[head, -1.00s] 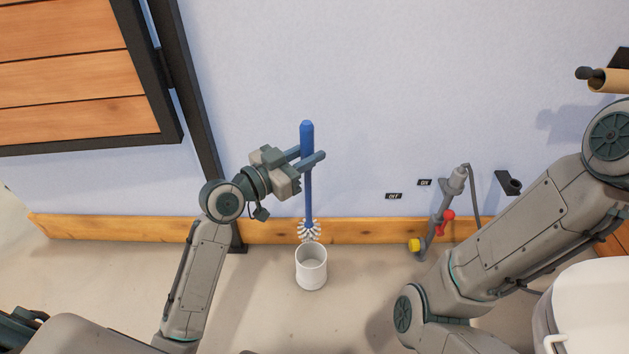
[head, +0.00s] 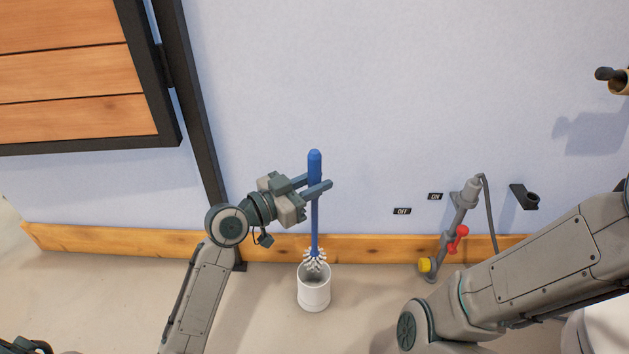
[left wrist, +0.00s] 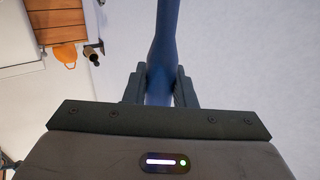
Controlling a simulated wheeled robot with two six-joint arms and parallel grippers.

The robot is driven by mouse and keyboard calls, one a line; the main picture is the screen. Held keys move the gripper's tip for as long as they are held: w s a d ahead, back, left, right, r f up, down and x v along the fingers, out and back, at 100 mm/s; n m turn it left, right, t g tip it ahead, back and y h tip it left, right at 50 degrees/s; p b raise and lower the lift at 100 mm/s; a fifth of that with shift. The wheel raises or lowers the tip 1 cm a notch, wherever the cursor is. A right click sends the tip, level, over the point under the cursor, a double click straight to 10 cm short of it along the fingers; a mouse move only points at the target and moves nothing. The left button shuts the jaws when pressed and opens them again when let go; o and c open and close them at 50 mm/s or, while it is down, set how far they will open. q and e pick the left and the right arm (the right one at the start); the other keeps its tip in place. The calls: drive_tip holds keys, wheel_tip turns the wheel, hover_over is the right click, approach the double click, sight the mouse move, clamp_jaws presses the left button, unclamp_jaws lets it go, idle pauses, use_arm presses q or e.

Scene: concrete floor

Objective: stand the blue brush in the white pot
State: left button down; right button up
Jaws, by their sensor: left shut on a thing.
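My left gripper (head: 322,188) is shut on the handle of the blue brush (head: 315,215). The brush hangs upright with its white bristle head (head: 315,260) down. The white pot (head: 314,293) stands upright on the floor, directly below the brush in the head view. The lowest bristles overlap the far part of the pot's open mouth; I cannot tell if they are just above it or slightly inside. In the left wrist view the blue handle (left wrist: 160,60) runs between the two fingers. My right gripper is out of view.
A blue-grey wall with a wooden baseboard (head: 380,247) is close behind the pot. A grey pipe with a red handle (head: 458,238) and yellow cap (head: 427,265) stands to the right. The floor around the pot is clear.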

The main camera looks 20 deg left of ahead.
use_arm(q)
wheel_tip(320, 180, down, 11)
drive_tip(key=b, duration=0.9)
idle(0.4)
drive_tip(key=c, duration=1.1)
unclamp_jaws()
drive_tip(key=shift+s+a, duration=0.1)
